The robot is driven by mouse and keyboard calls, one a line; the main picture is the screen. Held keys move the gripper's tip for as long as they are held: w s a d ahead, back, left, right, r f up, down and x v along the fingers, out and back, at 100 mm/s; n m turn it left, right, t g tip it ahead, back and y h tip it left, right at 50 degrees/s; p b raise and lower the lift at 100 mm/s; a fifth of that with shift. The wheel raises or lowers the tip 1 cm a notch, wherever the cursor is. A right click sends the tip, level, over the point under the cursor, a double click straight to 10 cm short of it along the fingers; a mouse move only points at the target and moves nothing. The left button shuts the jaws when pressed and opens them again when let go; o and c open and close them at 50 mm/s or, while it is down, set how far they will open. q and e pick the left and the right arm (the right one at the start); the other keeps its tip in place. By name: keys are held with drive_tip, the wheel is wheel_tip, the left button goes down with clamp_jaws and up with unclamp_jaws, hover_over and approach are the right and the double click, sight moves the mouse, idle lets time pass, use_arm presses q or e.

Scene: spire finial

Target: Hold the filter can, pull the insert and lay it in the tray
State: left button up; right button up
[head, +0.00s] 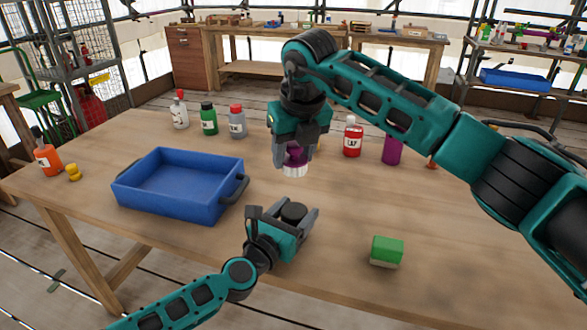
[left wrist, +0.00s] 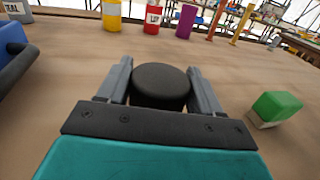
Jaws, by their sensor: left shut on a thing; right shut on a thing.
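The filter can (head: 294,211), a black round body, stands low on the table between the fingers of my left gripper (head: 284,212). In the left wrist view the dark top of the can (left wrist: 161,83) shows between both fingers; I cannot tell whether it is open. My right gripper (head: 294,156) points down, shut on the insert (head: 295,170), which is purple with a white lower end. It is behind the can in the head view, apart from it. The blue tray (head: 146,202) with dark handles lies to the left; its visible inside is empty.
A green and white block (head: 387,251) lies right of the can. A red bottle (head: 353,138) and a purple cylinder (head: 392,150) stand behind. Green (head: 208,118) and grey (head: 237,122) bottles stand behind the tray. The table between tray and can is clear.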

drive_tip(key=shift+r, duration=1.5)
use_arm(q)
drive_tip(key=o, duration=1.2)
